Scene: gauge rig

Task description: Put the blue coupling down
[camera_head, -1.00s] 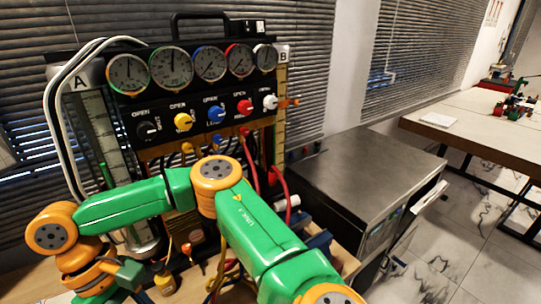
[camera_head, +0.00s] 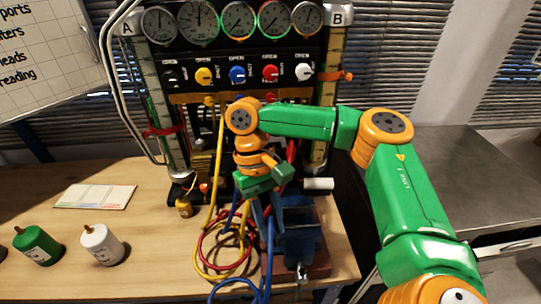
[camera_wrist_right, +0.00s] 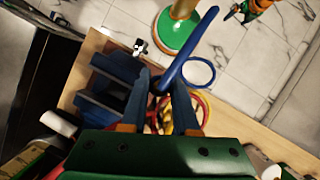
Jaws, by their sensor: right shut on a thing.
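My right gripper (camera_head: 266,212) points down in front of the gauge rig, beside the blue vise-like block (camera_head: 302,240). It is shut on the blue coupling (camera_wrist_right: 160,84), which is mostly hidden between the fingers. The right gripper's fingertips (camera_wrist_right: 162,82) also show in the right wrist view. A blue hose (camera_head: 270,250) hangs from the grip in the head view and curls below it. My left gripper seems to show small at the top right of the right wrist view (camera_wrist_right: 236,12); its jaws are too small to tell.
The gauge panel (camera_head: 240,75) stands behind, with coloured knobs. Yellow and red hoses (camera_head: 215,262) lie coiled beside the blue block. A white cylinder (camera_head: 319,184) lies right of the grip.

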